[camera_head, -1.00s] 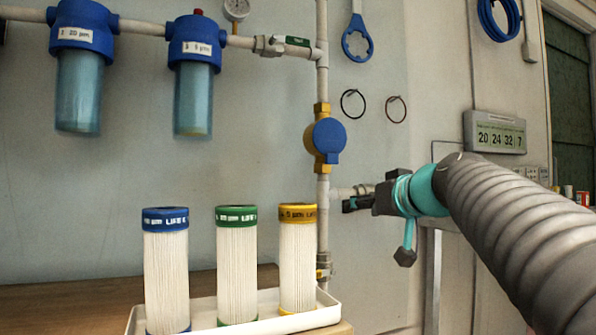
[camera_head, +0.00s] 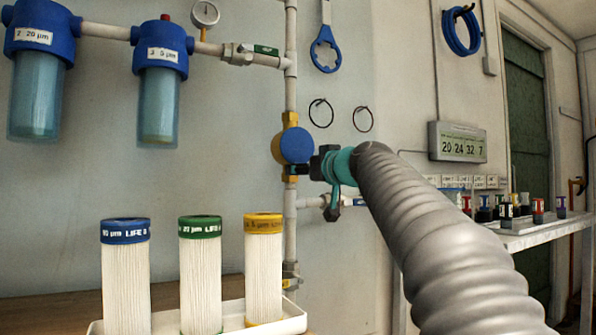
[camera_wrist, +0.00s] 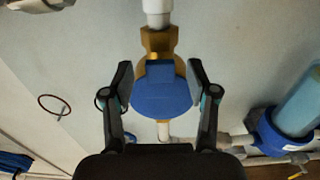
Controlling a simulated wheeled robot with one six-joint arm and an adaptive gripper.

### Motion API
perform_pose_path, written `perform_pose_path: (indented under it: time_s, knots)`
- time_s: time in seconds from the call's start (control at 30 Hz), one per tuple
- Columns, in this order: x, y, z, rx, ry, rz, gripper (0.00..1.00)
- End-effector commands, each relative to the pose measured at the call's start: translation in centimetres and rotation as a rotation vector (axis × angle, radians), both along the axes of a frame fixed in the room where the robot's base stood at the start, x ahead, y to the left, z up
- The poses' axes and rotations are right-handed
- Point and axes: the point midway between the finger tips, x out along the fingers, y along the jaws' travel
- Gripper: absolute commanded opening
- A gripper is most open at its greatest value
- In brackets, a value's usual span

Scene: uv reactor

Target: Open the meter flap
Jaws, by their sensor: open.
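The water meter has a brass body (camera_head: 290,120) and a round blue flap (camera_head: 297,146), and it sits on the vertical white pipe. The flap looks shut over the meter's face. My gripper (camera_head: 316,165) is at the meter's lower right in the head view, its fingers partly hidden. In the wrist view my gripper (camera_wrist: 160,80) is open, with one finger on each side of the blue flap (camera_wrist: 162,98). The flap's squared tab lies between the fingertips. I see nothing held, and cannot tell whether a finger touches the flap.
Blue filter housings (camera_head: 160,85) and a pressure gauge (camera_head: 205,14) are at upper left. Three filter cartridges (camera_head: 200,280) stand in a white tray (camera_head: 290,322) below. A blue wrench (camera_head: 325,50) and two rings hang above my arm. A display (camera_head: 458,142) and shelf (camera_head: 545,230) are right.

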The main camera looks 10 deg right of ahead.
Motion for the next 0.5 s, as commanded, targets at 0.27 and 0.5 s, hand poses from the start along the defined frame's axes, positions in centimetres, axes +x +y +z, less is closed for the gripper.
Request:
perform_pose_path:
  time_s: [0.27, 0.5]
  knots:
    - [2.5, 0.8, 0.1, 0.0, 0.0, 0.0, 0.58]
    - [2.7, 0.9, 0.0, 0.0, 0.0, -0.001, 0.58]
